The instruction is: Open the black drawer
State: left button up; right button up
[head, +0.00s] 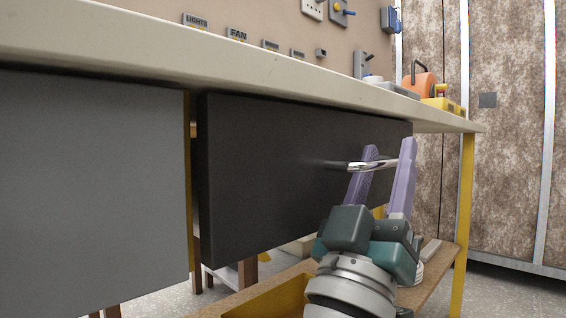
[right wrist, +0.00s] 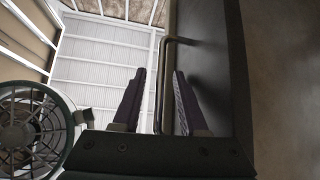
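The black drawer (head: 275,175) has a flat dark front under the light worktop. I cannot tell whether its front stands out from the bench. Its metal bar handle (head: 350,165) sticks out from the front and also shows in the right wrist view (right wrist: 166,75). My right gripper (head: 388,148) is at the handle with its purple fingers apart. In the right wrist view the bar lies between the open fingers (right wrist: 158,72), with gaps visible on both sides. My left gripper is in neither view.
A grey panel (head: 90,190) sits left of the drawer. The worktop (head: 230,65) overhangs above, with orange and yellow items at its far end. A yellow leg (head: 464,220) stands at the right. A low wooden shelf (head: 445,262) lies below the gripper.

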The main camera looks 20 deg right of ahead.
grip_shut()
dwell(1.3)
